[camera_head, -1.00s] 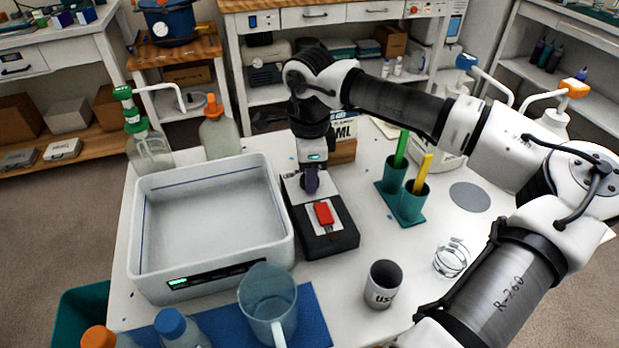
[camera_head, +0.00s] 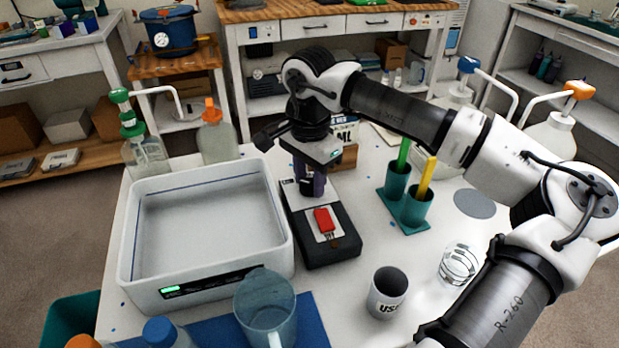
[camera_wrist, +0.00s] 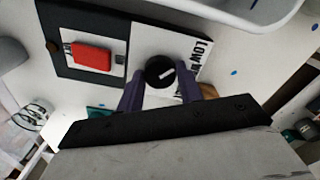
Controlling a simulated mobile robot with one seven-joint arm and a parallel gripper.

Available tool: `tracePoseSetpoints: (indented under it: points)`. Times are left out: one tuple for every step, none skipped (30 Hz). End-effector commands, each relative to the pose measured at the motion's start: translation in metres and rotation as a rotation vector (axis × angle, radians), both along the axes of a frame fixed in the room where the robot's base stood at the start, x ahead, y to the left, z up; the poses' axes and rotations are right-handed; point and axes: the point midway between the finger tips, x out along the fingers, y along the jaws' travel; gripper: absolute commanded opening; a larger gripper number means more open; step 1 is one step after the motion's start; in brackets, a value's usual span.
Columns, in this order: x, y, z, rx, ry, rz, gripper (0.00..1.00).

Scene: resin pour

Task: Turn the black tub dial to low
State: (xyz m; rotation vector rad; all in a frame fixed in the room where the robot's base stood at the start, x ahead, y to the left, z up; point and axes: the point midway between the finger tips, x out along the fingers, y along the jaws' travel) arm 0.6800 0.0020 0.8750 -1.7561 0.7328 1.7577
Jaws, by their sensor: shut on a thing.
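The black dial (camera_wrist: 160,72) sits on the white end of a black control box (camera_head: 332,245). In the wrist view its white pointer mark slants up to the right, roughly towards the printed word LOW (camera_wrist: 203,54). My gripper (camera_wrist: 160,86) has its two purple fingers on either side of the dial and is shut on it. In the head view the gripper (camera_head: 309,186) comes down over the far end of the box, and the fingers partly hide the dial. A red switch (camera_head: 324,220) is on the box's near half; it also shows in the wrist view (camera_wrist: 91,56).
A white tub (camera_head: 285,225) with a green display stands left of the box. A clear jug (camera_head: 266,312) and a mug (camera_head: 387,291) stand in front. Teal holders (camera_head: 407,224) with green and yellow sticks stand to the right. Bottles (camera_head: 218,138) stand behind the tub.

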Motion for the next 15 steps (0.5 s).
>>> tracePoseSetpoints:
  points:
    - [0.0005, 0.0004, 0.0007, 0.001, -0.003, 0.006, 0.13]
    - [0.0006, 0.0003, 0.0008, 0.001, -0.003, 0.008, 0.13]
    - [0.0006, 0.0003, 0.0008, 0.001, -0.003, 0.011, 0.13]
    - [0.0006, 0.0003, 0.0009, 0.001, -0.003, 0.012, 0.13]
    - [0.0006, 0.0003, 0.0009, 0.001, -0.003, 0.013, 0.13]
    - [0.0006, 0.0003, 0.0010, 0.001, -0.003, 0.014, 0.13]
    - [0.0006, 0.0003, 0.0010, 0.001, -0.003, 0.015, 0.13]
    - [0.0006, 0.0003, 0.0010, 0.001, -0.003, 0.015, 0.13]
    - [0.0006, 0.0003, 0.0010, 0.001, -0.003, 0.014, 0.13]
    - [0.0006, 0.0003, 0.0010, 0.001, -0.004, 0.014, 0.13]
    - [0.0006, 0.0003, 0.0010, 0.001, -0.004, 0.014, 0.13]
    - [0.0006, 0.0002, 0.0010, 0.001, -0.004, 0.014, 0.13]
    - [0.0006, 0.0002, 0.0010, 0.001, -0.004, 0.014, 0.13]
    - [0.0006, 0.0002, 0.0010, 0.001, -0.004, 0.014, 0.13]
    - [0.0006, 0.0002, 0.0011, 0.001, -0.004, 0.014, 0.38]
